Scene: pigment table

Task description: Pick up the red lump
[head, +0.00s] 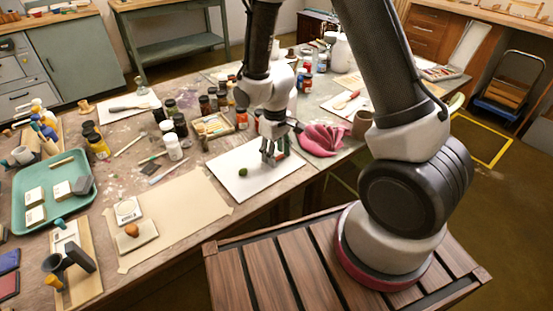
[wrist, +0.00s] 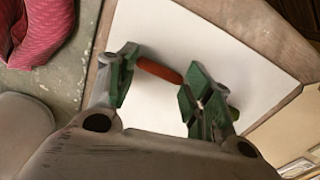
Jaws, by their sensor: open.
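The red lump (wrist: 160,70) is a small, long, red-brown piece on a white sheet (wrist: 215,45). In the wrist view it lies between the tips of my gripper (wrist: 163,66), close to the left finger; I cannot tell if they touch. My gripper is open, with green finger pads. In the head view my gripper (head: 270,156) hangs low over the same white sheet (head: 222,167), and the red lump is hidden there. A dark green lump (head: 243,172) lies on the sheet left of my gripper; in the wrist view it is mostly behind the right finger.
A crumpled pink-red cloth (head: 320,139) lies right of my gripper. Several paint jars and a small wooden tray (head: 212,128) stand behind. Brown paper (head: 180,215) lies to the left, with a brown lump (head: 131,230) on a pale tile. A teal tray (head: 57,218) is farther left.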

